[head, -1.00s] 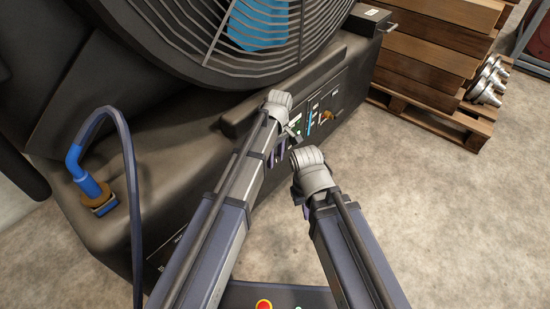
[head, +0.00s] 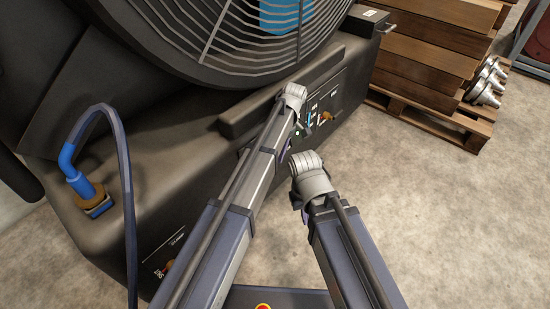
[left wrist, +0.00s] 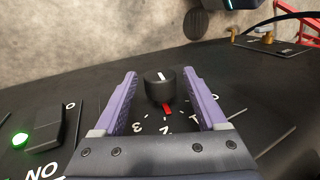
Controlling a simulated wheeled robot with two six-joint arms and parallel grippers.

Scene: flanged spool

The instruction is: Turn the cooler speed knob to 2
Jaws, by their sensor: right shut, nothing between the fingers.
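The speed knob (left wrist: 160,86) is a black round knob with a white line on top, in the left wrist view. A red mark (left wrist: 167,108) at its base points towards the printed 2; a 3 and other numbers stand around it. My left gripper (left wrist: 165,92) is open, with one purple finger on each side of the knob and a gap on both sides. In the head view my left wrist hides the knob, and only a bit of purple finger (head: 283,144) shows. My right gripper (head: 304,216) is shut and empty, apart from the panel, mostly hidden under its wrist.
The black cooler (head: 165,150) with its fan grille (head: 215,40) fills the left and back. A green-lit switch (left wrist: 20,140) sits beside the knob. A blue-ended hose (head: 75,170) rises at left. Stacked wood on a pallet (head: 425,118) stands at right. The floor (head: 430,220) is clear.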

